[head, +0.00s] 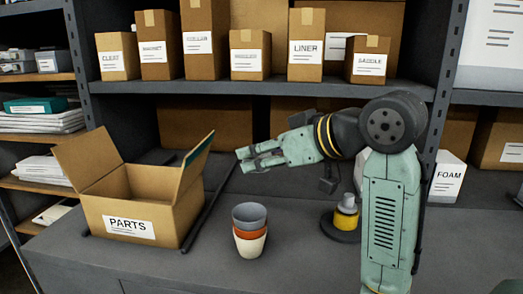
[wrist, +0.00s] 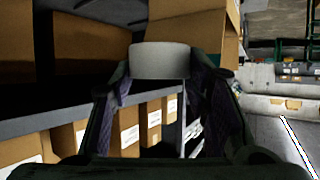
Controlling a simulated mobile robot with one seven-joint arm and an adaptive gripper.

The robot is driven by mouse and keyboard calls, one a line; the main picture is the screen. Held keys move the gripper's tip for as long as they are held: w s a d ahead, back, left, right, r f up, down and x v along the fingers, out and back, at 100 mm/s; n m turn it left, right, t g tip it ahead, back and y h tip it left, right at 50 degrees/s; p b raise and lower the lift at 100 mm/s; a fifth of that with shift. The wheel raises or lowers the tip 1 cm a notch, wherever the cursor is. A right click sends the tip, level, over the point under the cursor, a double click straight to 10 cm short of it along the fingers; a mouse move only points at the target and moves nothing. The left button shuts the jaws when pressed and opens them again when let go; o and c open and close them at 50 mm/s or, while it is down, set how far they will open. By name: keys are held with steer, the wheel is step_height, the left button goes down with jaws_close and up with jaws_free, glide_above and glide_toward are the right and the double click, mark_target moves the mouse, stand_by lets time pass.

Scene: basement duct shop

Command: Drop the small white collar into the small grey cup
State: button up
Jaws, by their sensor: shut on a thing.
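The small white collar (wrist: 160,61) shows in the wrist view as a pale, short cylinder between the fingertips of my gripper (wrist: 160,82). My gripper is shut on it. In the head view my gripper (head: 243,160) points left, raised above the bench, and I cannot make out the collar there. The small grey cup (head: 250,219) is the top one of a nested upright stack, above an orange-red cup (head: 249,234) and a white cup (head: 250,247). The stack stands on the bench below my gripper, nearer the camera. The inside bottom of the grey cup is hidden.
An open cardboard box marked PARTS (head: 130,227) stands left of the cups, its right flap near my gripper. A yellow item on a dark round base (head: 343,228) is to the right. A shelf (head: 260,87) with several labelled boxes runs behind.

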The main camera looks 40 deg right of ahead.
step_height(320, 180, down, 6)
steer(key=b, duration=0.4)
steer(key=shift+r, duration=0.15)
steer(key=o, duration=1.1)
steer(key=shift+c, duration=0.2)
steer(key=v, duration=1.2)
steer(key=shift+s, duration=0.1)
